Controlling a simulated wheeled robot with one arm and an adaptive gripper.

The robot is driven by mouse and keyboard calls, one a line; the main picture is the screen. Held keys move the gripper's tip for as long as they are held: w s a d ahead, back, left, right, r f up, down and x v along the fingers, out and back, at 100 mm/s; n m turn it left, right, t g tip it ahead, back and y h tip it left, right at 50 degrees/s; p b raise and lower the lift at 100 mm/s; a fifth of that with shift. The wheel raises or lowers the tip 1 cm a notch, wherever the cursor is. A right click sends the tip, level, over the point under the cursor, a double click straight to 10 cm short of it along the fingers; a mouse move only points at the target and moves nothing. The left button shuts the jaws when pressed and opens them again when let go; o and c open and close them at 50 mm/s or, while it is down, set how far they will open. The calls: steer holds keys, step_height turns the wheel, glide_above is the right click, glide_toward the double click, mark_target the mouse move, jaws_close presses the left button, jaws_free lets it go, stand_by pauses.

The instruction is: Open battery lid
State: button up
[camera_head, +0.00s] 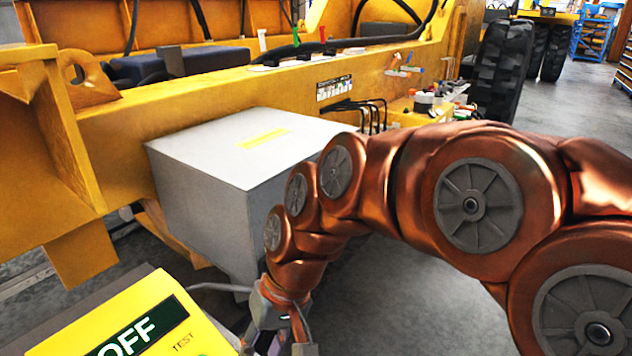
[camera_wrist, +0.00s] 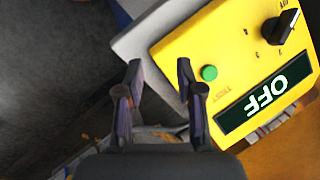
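A large grey box (camera_head: 207,205) with a flat lid (camera_head: 243,145) is mounted beside the yellow machine frame. I take it for the battery box. The lid looks shut and has a yellow label on top. My arm covers the box's right side. My gripper (camera_head: 274,338) is low in front of the box, partly cut off by the lower edge of the head view. In the wrist view my gripper (camera_wrist: 158,75) has its two fingers apart with nothing held between them. The grey box is not clearly identifiable in the wrist view.
A yellow control unit (camera_head: 140,318) reading OFF stands at the lower left, close to my gripper. The wrist view shows it (camera_wrist: 222,50) with a green button (camera_wrist: 209,73) and a black knob (camera_wrist: 280,27). The yellow frame (camera_head: 190,95) runs behind the box; black tyres stand at back right.

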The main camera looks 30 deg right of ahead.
steer(key=w+d+r+m+t+y+b, duration=0.25)
steer(key=w+d, duration=0.25)
steer(key=w, duration=0.3)
steer(key=w+d+r+m+t+y+b, duration=0.1)
steer(key=w+d+r+m+t+b, duration=0.15)
steer(key=w+d+r+t, duration=0.35)
steer(key=w+d+r+m+t+h+b, duration=0.1)
steer(key=w+d+r+m+t, duration=0.2)
steer(key=d, duration=0.7)
steer(key=w+d+r+m+t+h+b, duration=0.1)
steer(key=d+m+t+h, duration=0.2)
steer(key=d, duration=0.8)
steer(key=shift+m+y, duration=0.5)
steer(key=shift+y, duration=0.25)
steer(key=x, duration=0.2)
steer(key=p+x, duration=0.1)
steer(key=x, duration=0.4)
steer(key=shift+a+f, duration=0.25)
steer(key=shift+f, duration=0.1)
steer(key=shift+g, duration=0.25)
jaws_close()
